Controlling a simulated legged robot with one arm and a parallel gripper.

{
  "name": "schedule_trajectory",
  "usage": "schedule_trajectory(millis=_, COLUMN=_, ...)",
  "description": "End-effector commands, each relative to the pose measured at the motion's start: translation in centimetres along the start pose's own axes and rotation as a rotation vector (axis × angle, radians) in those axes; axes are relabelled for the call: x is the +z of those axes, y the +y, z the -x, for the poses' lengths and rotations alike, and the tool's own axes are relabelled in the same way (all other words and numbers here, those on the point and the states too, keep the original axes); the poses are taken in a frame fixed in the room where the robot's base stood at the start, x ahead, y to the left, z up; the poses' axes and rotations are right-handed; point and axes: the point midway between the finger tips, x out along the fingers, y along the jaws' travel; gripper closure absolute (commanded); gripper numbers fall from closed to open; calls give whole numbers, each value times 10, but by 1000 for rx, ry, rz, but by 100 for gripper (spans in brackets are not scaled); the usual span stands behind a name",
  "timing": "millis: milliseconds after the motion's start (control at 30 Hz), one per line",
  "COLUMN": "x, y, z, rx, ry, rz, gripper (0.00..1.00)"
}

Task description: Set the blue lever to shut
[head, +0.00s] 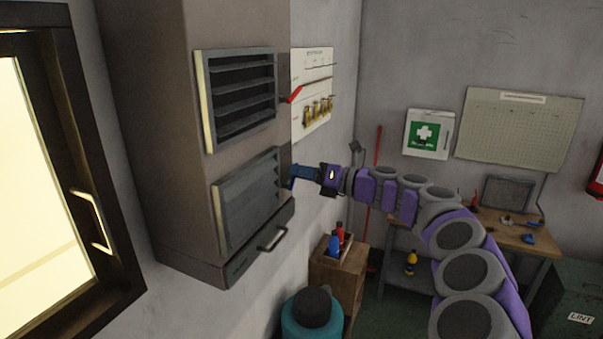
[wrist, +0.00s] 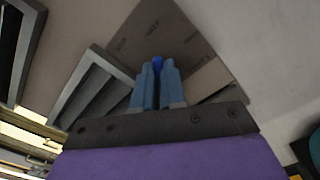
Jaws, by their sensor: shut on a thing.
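The blue lever (head: 290,183) is on the right side of the cabinet, beside the lower louvred vent (head: 249,198). My gripper (head: 293,172) reaches it from the right and is shut on it. In the wrist view, the lever's blue end (wrist: 157,62) shows between the two blue-grey fingers (wrist: 157,84); the fingers hide the rest. In the head view the lower vent's slats lie nearly flat, with little gap between them. I cannot read the lever's exact angle.
A red lever (head: 291,95) sits beside the upper vent (head: 240,95), whose slats stand open. A board with brass hooks (head: 318,108) hangs on the wall close above my gripper. Below are a drawer handle (head: 272,238), a wooden stand (head: 338,268) with bottles, and a teal canister (head: 311,318).

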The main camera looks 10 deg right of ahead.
Motion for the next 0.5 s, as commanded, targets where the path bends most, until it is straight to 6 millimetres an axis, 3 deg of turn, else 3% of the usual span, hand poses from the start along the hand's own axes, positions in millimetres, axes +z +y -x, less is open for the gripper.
schedule_trajectory(millis=267, x=0, y=0, z=0, rx=-2, ry=2, rz=24, gripper=100)
schedule_trajectory(millis=500, x=-1, y=7, z=-1, rx=1, ry=4, rz=144, gripper=100)
